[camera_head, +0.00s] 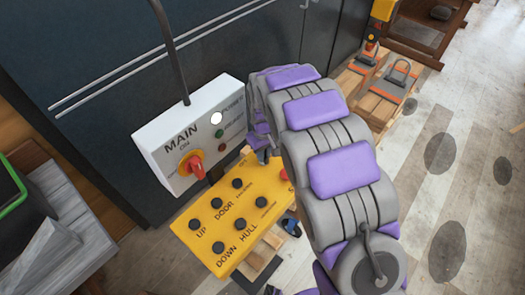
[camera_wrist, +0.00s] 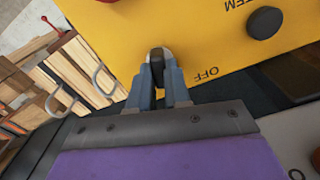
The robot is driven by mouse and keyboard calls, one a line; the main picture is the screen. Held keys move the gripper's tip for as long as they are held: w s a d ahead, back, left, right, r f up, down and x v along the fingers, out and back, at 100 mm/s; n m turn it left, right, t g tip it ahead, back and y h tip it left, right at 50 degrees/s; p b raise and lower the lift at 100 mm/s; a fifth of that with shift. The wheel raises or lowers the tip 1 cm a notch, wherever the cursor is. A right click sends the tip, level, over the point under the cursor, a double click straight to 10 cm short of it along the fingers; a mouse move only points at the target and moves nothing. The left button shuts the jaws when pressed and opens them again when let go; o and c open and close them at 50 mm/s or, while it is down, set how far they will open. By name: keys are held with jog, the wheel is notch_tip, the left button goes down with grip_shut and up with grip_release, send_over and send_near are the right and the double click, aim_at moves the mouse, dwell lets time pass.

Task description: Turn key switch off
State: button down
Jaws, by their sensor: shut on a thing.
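The key switch (camera_wrist: 157,57) shows in the wrist view as a dark key in a pale round collar on the yellow control panel (camera_wrist: 115,35). The word OFF is printed on the panel to the right of it. My gripper (camera_wrist: 160,78) is shut on the key, with a blue-grey finger on each side. The fingers partly hide the key and collar. In the head view my gripper (camera_head: 262,156) is at the far edge of the yellow panel (camera_head: 205,237), and my arm hides the key switch.
The panel carries several black buttons and a red button (camera_head: 284,174) beside my arm. A white MAIN box (camera_head: 152,150) with a red rotary switch (camera_head: 196,165) stands just behind. A dark cabinet wall (camera_head: 70,60) rises at the back. Wooden pallets (camera_head: 385,85) lie farther right.

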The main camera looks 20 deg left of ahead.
jog(key=n, duration=0.4)
jog(key=shift+s+r+n+p, duration=0.1)
jog(key=shift+n+p, duration=0.2)
jog(key=shift+p, duration=0.05)
jog(key=shift+d+n+p, duration=0.1)
jog(key=shift+n+p, duration=0.2)
jog(key=shift+n, duration=1.9)
